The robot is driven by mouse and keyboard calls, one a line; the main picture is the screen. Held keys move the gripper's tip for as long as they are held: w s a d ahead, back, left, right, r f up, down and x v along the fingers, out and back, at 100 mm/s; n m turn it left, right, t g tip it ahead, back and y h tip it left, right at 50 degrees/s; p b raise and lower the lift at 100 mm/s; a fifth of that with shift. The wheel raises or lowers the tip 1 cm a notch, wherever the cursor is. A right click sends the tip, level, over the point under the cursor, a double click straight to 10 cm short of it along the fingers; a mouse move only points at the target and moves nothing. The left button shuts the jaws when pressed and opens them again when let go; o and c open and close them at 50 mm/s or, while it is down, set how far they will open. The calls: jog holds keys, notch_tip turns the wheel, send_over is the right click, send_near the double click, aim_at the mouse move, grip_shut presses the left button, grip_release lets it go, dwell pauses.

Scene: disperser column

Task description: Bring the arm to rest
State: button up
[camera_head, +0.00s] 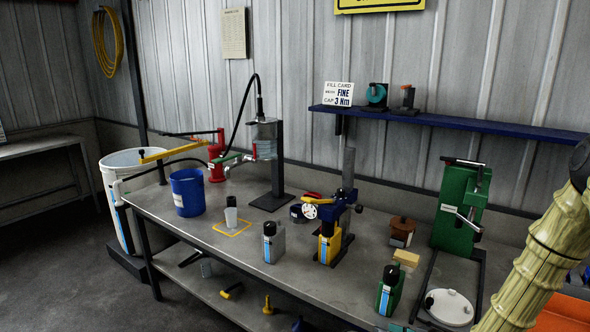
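Part of my arm shows at the right edge as a pale yellow-green segmented link with a dark joint at its top. It rises from the lower right and leaves the picture at the right. My gripper is not in view, so I cannot see whether it holds anything. The visible part of my arm is in front of the right end of the grey workbench (150,207) and hides some of it.
A green press (455,210) and a white round lid (449,306) are near my arm. A green bottle (389,292), a blue stand (346,215) and a blue bucket (187,192) are on the bench. A blue shelf (450,124) runs along the wall.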

jog(key=s+a+f+m+g+h, duration=0.2)
jog(key=s+a+f+g+h, duration=0.1)
jog(key=s+f, duration=0.75)
jog(key=s+f+g+h, duration=0.2)
jog(key=s+f, duration=0.3)
jog(key=s, duration=0.8)
jog(key=s+f+m+g+h, duration=0.1)
jog(key=s+f+g+h, duration=0.2)
jog(key=s, duration=1.1)
notch_tip(320, 180, down, 2)
jog(key=shift+f+g+h, duration=0.25)
jog(key=shift+g+h, duration=0.05)
jog(key=shift+g, duration=0.7)
